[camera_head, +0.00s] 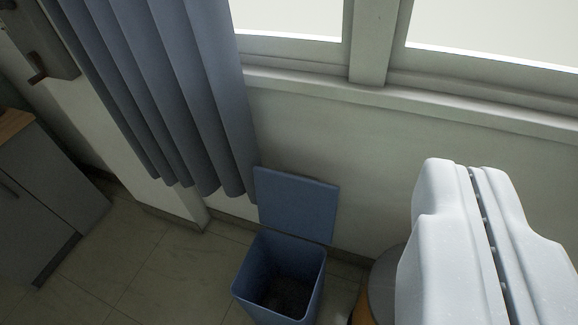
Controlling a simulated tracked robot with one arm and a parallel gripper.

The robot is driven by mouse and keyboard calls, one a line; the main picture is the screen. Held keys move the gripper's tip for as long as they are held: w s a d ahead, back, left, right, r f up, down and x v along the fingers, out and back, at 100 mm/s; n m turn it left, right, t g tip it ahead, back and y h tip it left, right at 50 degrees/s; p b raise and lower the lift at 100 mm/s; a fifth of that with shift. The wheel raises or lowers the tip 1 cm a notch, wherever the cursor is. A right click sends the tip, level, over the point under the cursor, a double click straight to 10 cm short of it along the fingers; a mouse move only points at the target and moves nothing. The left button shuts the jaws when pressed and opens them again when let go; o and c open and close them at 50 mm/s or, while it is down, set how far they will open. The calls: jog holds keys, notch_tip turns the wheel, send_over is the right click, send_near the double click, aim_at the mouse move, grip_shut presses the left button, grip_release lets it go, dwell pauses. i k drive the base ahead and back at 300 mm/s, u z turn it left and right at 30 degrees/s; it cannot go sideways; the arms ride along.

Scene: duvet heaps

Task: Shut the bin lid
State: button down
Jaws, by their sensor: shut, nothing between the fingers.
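A blue bin (280,281) stands on the floor near the wall, in the lower middle of the view. Its square lid (297,205) is open, standing up at the rear of the bin against or close to the wall. The inside of the bin is dark and its base is cut off or hard to see. My gripper (469,174) is the pale two-part shape at the right. It is shut and empty, apart from the bin and lid in the picture, to their right.
A blue-grey curtain (165,90) hangs left of the lid, its lower edge near the lid's corner. A round grey and orange object (382,290) stands right of the bin, partly hidden by my gripper. A grey cabinet (45,205) is at left. Tiled floor (150,275) between is clear.

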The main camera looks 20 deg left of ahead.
aim_at(303, 206)
jog(key=k, duration=0.45)
jog(key=u, duration=0.35)
jog(key=i, duration=1.3)
jog(key=z, duration=0.4)
